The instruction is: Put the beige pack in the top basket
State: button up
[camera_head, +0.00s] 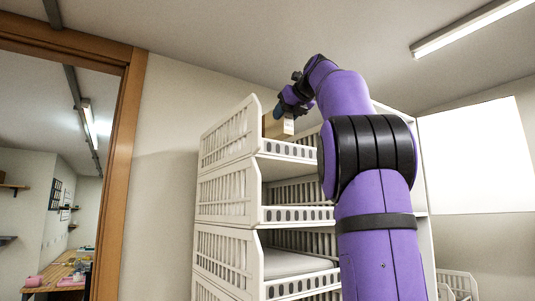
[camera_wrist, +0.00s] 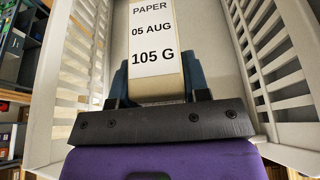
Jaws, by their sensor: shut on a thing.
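The beige pack (camera_head: 277,127) is at the top of the stack, at the open front of the top basket (camera_head: 228,142). My gripper (camera_head: 290,104) is shut on the pack. In the wrist view the gripper (camera_wrist: 157,88) has its blue fingers on both sides of the beige pack (camera_wrist: 157,82), whose white label reads "PAPER 05 AUG 105 G". The slatted side walls of the top basket (camera_wrist: 268,48) stand to the left and right of the pack. I cannot tell whether the pack touches the basket floor.
More white baskets (camera_head: 225,193) are stacked below the top one. My purple arm covers the right part of the stack. A wooden door frame (camera_head: 122,170) stands to the left. A ceiling lamp (camera_head: 470,27) hangs at the upper right.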

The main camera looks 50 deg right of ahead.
jog(key=shift+f, duration=4.35)
jog(key=shift+f, duration=0.1)
jog(key=o, duration=1.2)
jog(key=shift+f, duration=0.1)
jog(key=shift+o, duration=0.2)
jog(key=shift+s+a+r, duration=0.1)
jog(key=shift+s+r, duration=0.05)
jog(key=shift+r, duration=0.1)
jog(key=v, duration=1.1)
jog(key=shift+s, duration=0.35)
jog(key=shift+r, duration=0.1)
